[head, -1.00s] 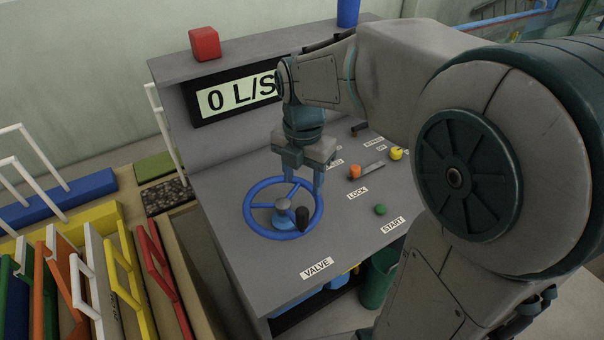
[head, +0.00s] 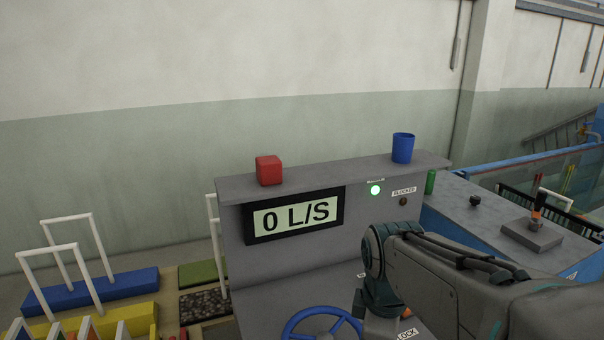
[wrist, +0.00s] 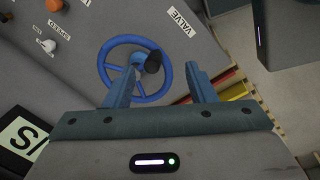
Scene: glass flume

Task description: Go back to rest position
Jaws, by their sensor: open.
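My gripper (wrist: 160,88) shows in the wrist view with its two blue fingers apart and nothing between them. It is over the grey console, beside the blue valve wheel (wrist: 104,66) with its dark knob; the left finger overlaps the wheel's rim in the picture, and I cannot tell whether they touch. In the head view the top of the wheel (head: 322,313) shows at the bottom edge. My arm reaches in from the lower right there, and the fingers are out of the picture.
The console display (head: 295,215) reads 0 L/S. A red cube (head: 269,170) and a blue cup (head: 403,148) stand on the console's top ledge. A green lamp (head: 375,190) is lit beside the BLOCKED label. Coloured blocks with white handles (head: 90,285) are at the left.

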